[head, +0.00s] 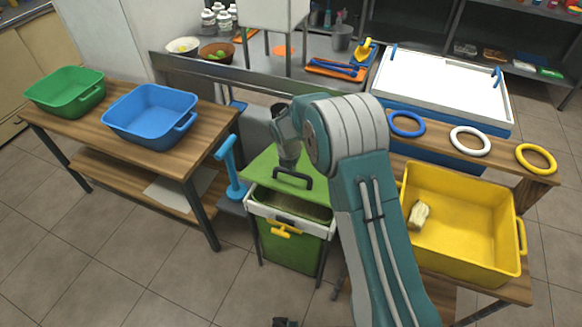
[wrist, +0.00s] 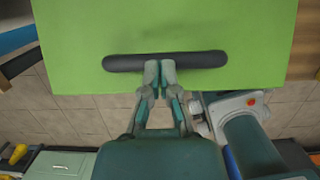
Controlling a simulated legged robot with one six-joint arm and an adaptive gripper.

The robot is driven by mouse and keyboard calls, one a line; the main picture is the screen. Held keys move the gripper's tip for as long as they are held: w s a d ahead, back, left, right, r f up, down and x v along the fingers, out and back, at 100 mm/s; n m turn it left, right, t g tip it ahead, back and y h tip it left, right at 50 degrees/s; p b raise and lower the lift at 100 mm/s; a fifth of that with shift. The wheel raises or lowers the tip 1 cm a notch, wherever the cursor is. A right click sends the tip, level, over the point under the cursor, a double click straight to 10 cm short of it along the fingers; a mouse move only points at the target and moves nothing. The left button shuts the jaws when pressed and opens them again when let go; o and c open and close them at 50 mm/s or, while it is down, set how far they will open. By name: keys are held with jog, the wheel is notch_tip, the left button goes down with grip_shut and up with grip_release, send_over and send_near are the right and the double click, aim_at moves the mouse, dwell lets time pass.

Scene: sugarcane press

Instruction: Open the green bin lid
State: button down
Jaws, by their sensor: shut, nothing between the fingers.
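The green bin (head: 288,249) stands in the middle of the head view, with a pale rim and a yellow latch-like handle on its front. Its flat green lid (head: 262,168) is behind and above the front rim, and some of the dark interior shows in front of it. The lid has a dark bar handle (head: 294,178), which lies across the wrist view (wrist: 200,60). My gripper (wrist: 160,67) is shut and empty, with its fingertips at the middle of the handle. Whether they touch it I cannot tell. My arm hides part of the lid in the head view.
A wooden table at left holds a green tub (head: 68,93) and a blue tub (head: 150,115). A yellow tub (head: 462,220) with a pale object inside stands close at right. A blue pump-like handle (head: 231,168) is left of the bin. Floor in front is clear.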

jog(key=shift+w+a+r, duration=0.2)
jog(key=shift+a+r, duration=0.05)
jog(key=shift+a, duration=0.3)
jog(key=shift+w+d+r, duration=0.3)
jog(key=shift+d+r, duration=0.25)
jog(key=w+r, duration=0.2)
jog(key=shift+d+r, duration=0.3)
jog(key=shift+r, duration=0.05)
jog(key=shift+a, duration=0.2)
dwell(0.7)
